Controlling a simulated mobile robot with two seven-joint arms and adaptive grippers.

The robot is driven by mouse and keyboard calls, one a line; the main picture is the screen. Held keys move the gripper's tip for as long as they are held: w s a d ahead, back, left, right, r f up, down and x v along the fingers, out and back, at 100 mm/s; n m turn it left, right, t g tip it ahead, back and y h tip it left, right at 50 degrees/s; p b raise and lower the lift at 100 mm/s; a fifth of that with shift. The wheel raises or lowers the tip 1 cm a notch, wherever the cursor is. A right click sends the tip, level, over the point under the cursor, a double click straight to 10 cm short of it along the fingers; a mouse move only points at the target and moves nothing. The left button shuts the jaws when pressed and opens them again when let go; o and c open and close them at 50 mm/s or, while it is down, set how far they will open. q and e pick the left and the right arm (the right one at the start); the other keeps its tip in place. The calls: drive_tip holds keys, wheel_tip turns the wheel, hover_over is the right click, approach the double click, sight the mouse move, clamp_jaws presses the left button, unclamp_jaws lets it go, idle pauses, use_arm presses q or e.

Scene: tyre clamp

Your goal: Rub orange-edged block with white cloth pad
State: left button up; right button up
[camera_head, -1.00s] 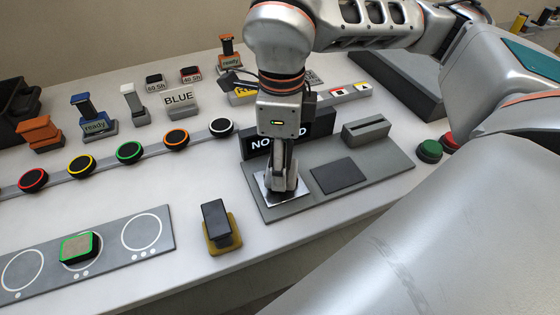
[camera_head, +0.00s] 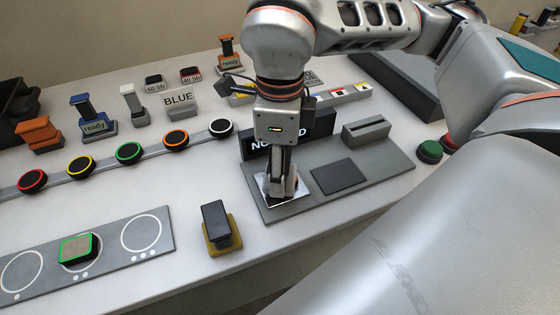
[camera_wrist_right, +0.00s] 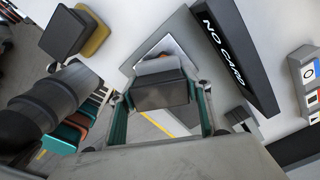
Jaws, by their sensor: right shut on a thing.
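My right gripper (camera_head: 282,188) points down over a pale square (camera_head: 268,186) on the grey board in the head view. In the right wrist view my gripper (camera_wrist_right: 160,105) is shut on a dark grey block-shaped thing (camera_wrist_right: 160,93). A small orange-brown patch (camera_wrist_right: 155,63) shows at its far side, over the pale square. Whether the held thing is the orange-edged block or the handle of the white cloth pad, I cannot tell. Its underside and any contact are hidden. A white upright-handled piece (camera_head: 133,104) stands at the back left. My left gripper is out of view.
The black NO CARD sign (camera_wrist_right: 225,50) stands close beside my right gripper. A dark handle on a yellow base (camera_head: 217,225) stands nearby. A green-edged block (camera_head: 78,249) sits on a circle-marked plate at left. Several ringed discs, including an orange one (camera_head: 176,138), line a rail.

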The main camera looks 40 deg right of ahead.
drive_tip(key=shift+w+d+f, duration=0.1)
drive_tip(key=shift+w+d, duration=0.15)
drive_tip(key=shift+d, duration=0.15)
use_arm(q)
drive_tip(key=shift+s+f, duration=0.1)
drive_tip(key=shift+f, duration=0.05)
use_arm(e)
drive_tip(key=shift+w+r, duration=0.15)
drive_tip(key=shift+r, duration=0.3)
drive_tip(key=shift+r+p, duration=2.05)
drive_tip(key=shift+r, duration=1.15)
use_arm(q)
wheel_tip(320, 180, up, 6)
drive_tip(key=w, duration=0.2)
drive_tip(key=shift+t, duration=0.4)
use_arm(e)
drive_tip(key=shift+f, duration=0.1)
